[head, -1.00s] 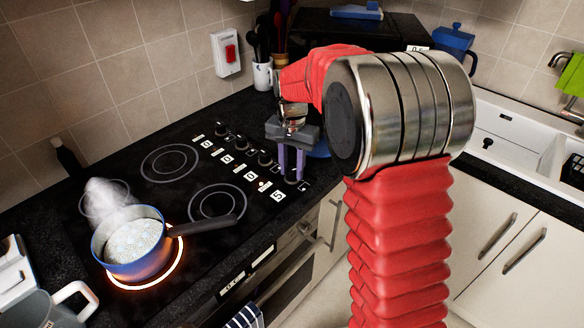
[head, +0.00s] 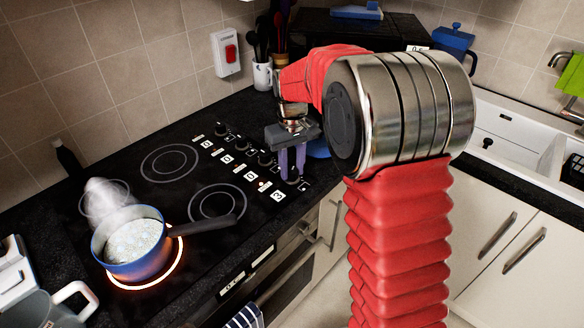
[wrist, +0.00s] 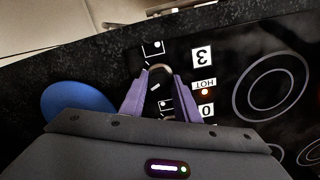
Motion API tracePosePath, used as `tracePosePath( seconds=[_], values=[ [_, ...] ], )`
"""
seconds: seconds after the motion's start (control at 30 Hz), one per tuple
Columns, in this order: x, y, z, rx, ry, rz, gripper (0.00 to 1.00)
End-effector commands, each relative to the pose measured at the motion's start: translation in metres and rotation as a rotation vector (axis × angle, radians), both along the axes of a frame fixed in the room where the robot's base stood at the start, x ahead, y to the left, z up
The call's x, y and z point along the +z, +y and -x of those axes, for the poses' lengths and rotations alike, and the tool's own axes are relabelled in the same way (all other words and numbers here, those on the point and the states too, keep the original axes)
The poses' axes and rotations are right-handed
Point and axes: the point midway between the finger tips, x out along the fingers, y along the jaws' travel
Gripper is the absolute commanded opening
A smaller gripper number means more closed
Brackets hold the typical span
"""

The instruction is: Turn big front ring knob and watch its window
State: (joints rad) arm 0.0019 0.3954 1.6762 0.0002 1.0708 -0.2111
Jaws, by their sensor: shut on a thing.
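My gripper (head: 292,176) reaches down at the hob's front right corner, its purple fingers shut on the front knob (wrist: 160,68). In the wrist view the fingers (wrist: 160,76) sit on either side of this knob, and its pale rim shows between the tips. Beside it a white window (wrist: 203,57) appears to read 3. Below that window are a HOT label and a small lit orange lamp (wrist: 204,91). In the head view the front window (head: 278,196) is too small to read surely. The blue pan (head: 136,250) holds a pale, bubbling content and steams on the glowing ring (head: 178,268).
More knobs (head: 265,160) and windows (head: 239,171) run in rows toward the back wall. The pan's dark handle (head: 210,226) points toward the controls. A blue round thing (wrist: 78,112) lies beside the hob.

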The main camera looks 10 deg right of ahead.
Motion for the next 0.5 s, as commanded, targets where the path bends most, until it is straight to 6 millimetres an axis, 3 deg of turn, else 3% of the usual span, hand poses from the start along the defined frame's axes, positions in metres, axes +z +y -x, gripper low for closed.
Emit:
tracePosePath(
  seconds=[0.5],
  values=[
    [0.0013,-0.0003,-0.0015,0.276,-0.005,0.001,0.06]
  ],
)
